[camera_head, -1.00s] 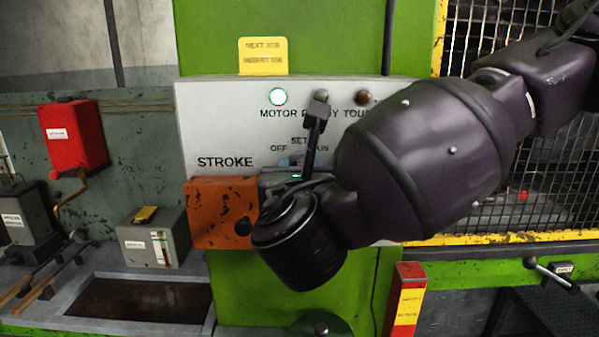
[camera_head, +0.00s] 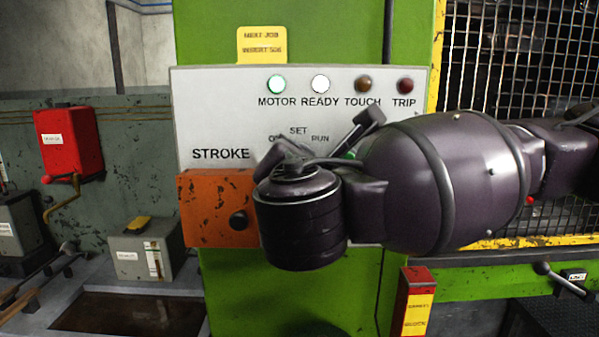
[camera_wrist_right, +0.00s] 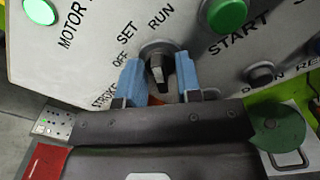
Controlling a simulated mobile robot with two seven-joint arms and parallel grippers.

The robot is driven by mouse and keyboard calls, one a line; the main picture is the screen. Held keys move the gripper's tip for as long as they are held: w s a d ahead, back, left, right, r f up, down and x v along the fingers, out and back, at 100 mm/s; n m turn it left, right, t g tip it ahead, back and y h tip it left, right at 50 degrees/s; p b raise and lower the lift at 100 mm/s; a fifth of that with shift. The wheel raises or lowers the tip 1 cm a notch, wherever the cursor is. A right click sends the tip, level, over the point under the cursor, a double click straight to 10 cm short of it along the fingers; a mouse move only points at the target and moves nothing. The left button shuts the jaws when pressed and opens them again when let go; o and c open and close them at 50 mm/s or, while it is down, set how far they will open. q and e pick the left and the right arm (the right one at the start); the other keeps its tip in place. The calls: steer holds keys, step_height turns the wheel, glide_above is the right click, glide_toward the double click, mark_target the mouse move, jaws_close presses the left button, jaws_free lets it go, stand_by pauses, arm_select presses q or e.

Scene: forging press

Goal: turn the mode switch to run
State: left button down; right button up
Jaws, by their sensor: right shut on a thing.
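The mode switch (camera_wrist_right: 158,66) is a dark knob with a paler face on the grey panel, under the words OFF, SET and RUN. My right gripper (camera_wrist_right: 160,76) has its two blue fingers on either side of the knob and is shut on it. Which mark the knob points at, I cannot tell for certain. In the head view my right wrist hides the knob and the fingers; the OFF, SET and RUN marks show just above it on the panel (camera_head: 215,110). The READY lamp (camera_head: 320,83) glows white, and the MOTOR lamp (camera_head: 276,84) glows green. My left gripper is not in view.
The TOUCH lamp (camera_head: 363,84) and TRIP lamp (camera_head: 405,86) are dark. A green START button (camera_wrist_right: 227,14) lies near the switch. An orange box (camera_head: 212,215) sits below the panel, close to my wrist. A mesh guard (camera_head: 520,70) stands at the right.

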steer(key=shift+m, duration=1.1)
steer(key=o, duration=0.5)
steer(key=shift+o, duration=0.2)
steer(key=shift+d, duration=0.1)
steer(key=s, duration=1)
steer(key=shift+s, duration=0.4)
